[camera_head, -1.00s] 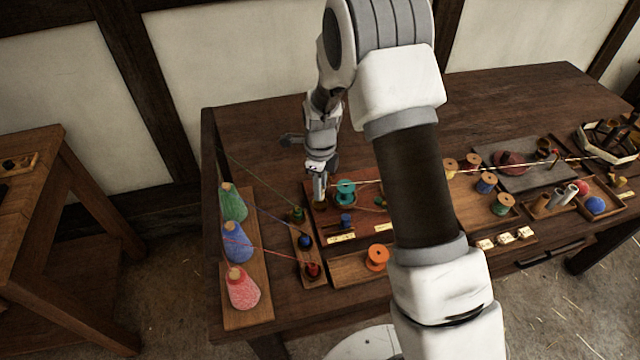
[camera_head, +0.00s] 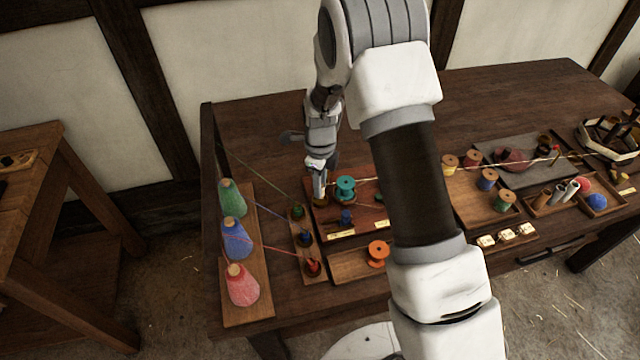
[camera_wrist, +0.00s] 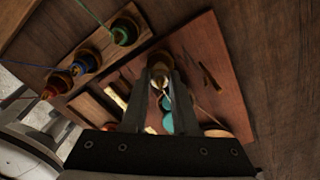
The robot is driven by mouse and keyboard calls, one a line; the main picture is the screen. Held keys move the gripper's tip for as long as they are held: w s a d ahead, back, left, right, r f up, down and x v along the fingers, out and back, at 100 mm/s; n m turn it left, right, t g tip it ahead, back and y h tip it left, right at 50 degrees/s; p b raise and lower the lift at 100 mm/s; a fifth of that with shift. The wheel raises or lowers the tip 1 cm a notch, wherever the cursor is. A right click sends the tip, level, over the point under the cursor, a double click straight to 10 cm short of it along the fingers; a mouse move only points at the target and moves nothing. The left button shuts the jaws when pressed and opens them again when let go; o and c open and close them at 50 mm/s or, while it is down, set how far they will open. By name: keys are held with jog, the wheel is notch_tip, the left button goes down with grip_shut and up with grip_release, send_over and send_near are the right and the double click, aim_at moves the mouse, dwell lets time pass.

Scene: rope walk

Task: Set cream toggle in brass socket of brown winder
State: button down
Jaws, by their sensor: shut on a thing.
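My gripper (camera_wrist: 162,82) is shut on a small cream piece, which I take to be the cream toggle (camera_wrist: 160,75), at the fingertips in the wrist view. A round brown piece with a brassy middle (camera_wrist: 160,59), apparently the brown winder, is just beyond the fingertips. I cannot tell whether the toggle touches the socket or is inside it. In the head view my gripper (camera_head: 320,195) points down at the left end of a reddish-brown board (camera_head: 366,220), beside a teal spool (camera_head: 345,187).
A rack with green, blue and red thread posts (camera_head: 306,238) stands close left of the board. Thread cones (camera_head: 236,240) stand farther left, with threads running to the posts. An orange spool (camera_head: 378,252) is in front. Spools, trays and balls fill the right side; the table's back is clear.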

jog(key=shift+f, duration=0.2)
dwell(0.3)
jog(key=shift+f+b, duration=0.65)
jog(key=shift+f, duration=0.1)
jog(key=shift+f, duration=0.1)
jog(key=shift+c, duration=1)
grip_release()
jog(key=shift+r+p, duration=2.6)
jog(key=shift+r, duration=1.45)
